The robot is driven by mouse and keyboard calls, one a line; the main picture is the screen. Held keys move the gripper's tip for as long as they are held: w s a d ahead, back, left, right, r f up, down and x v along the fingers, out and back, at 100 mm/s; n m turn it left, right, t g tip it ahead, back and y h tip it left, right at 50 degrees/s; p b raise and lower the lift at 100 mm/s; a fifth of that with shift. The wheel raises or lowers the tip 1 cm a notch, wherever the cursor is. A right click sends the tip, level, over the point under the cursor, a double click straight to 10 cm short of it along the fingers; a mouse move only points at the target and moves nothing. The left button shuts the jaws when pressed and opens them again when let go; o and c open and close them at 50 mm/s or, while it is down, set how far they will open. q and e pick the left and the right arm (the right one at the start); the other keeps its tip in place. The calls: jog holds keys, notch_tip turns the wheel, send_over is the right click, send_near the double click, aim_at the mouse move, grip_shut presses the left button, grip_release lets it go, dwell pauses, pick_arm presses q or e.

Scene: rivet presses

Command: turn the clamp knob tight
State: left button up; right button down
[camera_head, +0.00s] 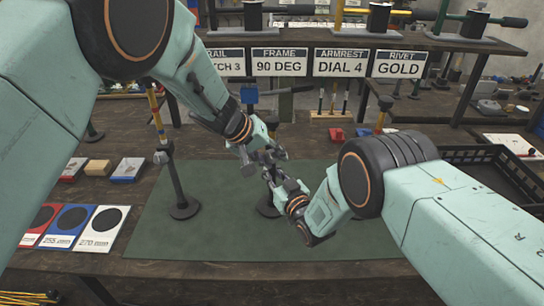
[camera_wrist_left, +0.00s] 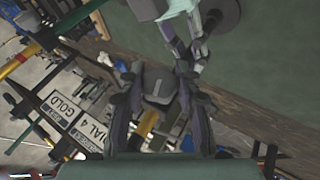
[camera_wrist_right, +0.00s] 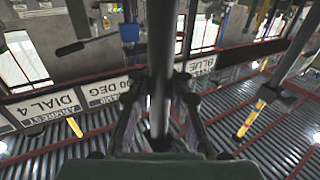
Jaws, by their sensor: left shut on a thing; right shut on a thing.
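On the green mat (camera_head: 220,230), a stand's round base (camera_head: 266,206) shows partly behind my right gripper. My left gripper (camera_head: 264,157) is shut at the stand's upper part. In the left wrist view a dark block, apparently the clamp knob (camera_wrist_left: 158,88), sits between its fingers, with a gold piece below it. My right gripper (camera_head: 273,175) is shut on the dark upright post (camera_wrist_right: 160,60), just below the left one. The grippers hide most of the clamp. The knob's turn and tightness cannot be seen.
A second stand (camera_head: 183,207) with a clamp is on the mat's left. Red, blue and white cards (camera_head: 68,226) lie at the left. A black crate (camera_head: 490,165) is at the right. Signs (camera_head: 340,63) hang behind, reading 90 DEG, DIAL 4 and GOLD. The mat's front is clear.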

dwell(0.5)
pick_arm(q)
jog(key=o, duration=1.2)
jog(key=shift+r, duration=0.1)
jog(key=v, duration=1.2)
jog(key=shift+d, duration=0.1)
